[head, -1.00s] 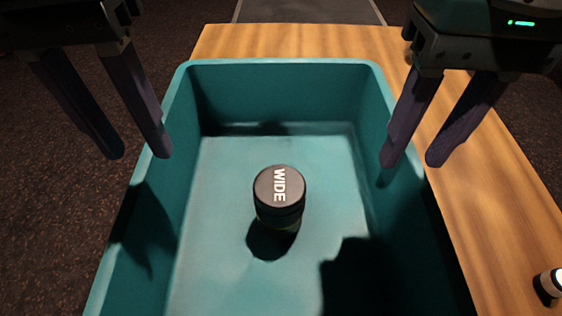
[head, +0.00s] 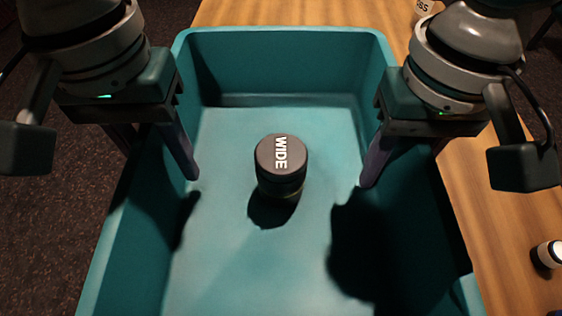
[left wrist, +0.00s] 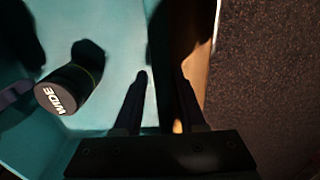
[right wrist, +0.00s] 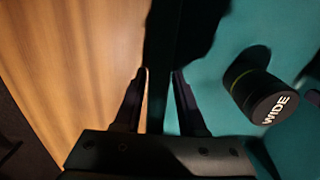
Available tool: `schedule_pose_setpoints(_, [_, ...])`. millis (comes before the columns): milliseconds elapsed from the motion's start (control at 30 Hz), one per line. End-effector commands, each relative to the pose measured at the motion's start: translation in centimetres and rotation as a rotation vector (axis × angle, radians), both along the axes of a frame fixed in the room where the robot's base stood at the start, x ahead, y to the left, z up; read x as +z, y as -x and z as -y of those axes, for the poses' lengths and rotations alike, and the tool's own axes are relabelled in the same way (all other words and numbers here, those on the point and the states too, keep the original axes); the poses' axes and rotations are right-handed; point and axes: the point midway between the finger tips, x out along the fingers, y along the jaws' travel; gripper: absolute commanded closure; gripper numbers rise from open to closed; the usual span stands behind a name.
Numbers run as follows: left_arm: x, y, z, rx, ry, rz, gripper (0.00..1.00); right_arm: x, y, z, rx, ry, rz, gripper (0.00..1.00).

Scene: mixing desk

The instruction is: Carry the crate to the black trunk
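The teal crate (head: 280,68) sits on the wooden table, with a black cylinder marked WIDE (head: 280,165) upright inside. My left gripper (head: 158,162) straddles the crate's left wall, one finger inside and one outside. My right gripper (head: 403,167) straddles the right wall the same way. In the left wrist view the fingers (left wrist: 161,76) stand apart with the dark wall between them. The right wrist view shows the fingers (right wrist: 160,76) likewise apart around the wall. Neither pair looks closed on it. The black trunk is not in view.
The wooden table (head: 490,235) extends right of the crate and behind it. Dark speckled floor (head: 40,225) lies to the left.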

Motion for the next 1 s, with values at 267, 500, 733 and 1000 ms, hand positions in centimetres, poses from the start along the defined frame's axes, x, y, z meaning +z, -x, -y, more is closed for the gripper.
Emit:
schedule_pose_setpoints(267, [-1.24, 0.01, -0.03, 0.001, 0.0, 0.0, 0.6, -1.24, 0.03, -0.01, 0.0, 0.0, 0.0, 0.6])
schedule_pose_setpoints(500, [-1.21, 0.0, -0.02, 0.0, 0.0, 0.001, 0.66, -1.21, 0.02, -0.01, 0.0, -0.001, 0.0, 0.66])
schedule_pose_setpoints(733, [-1.19, 0.0, -0.02, 0.0, 0.0, 0.001, 0.92, -1.19, 0.01, -0.01, 0.0, -0.001, 0.001, 0.92])
schedule_pose_setpoints(1000, [-1.18, -0.01, -0.03, 0.001, 0.0, 0.001, 1.0, -1.18, 0.0, 0.0, 0.0, -0.001, 0.001, 1.0])
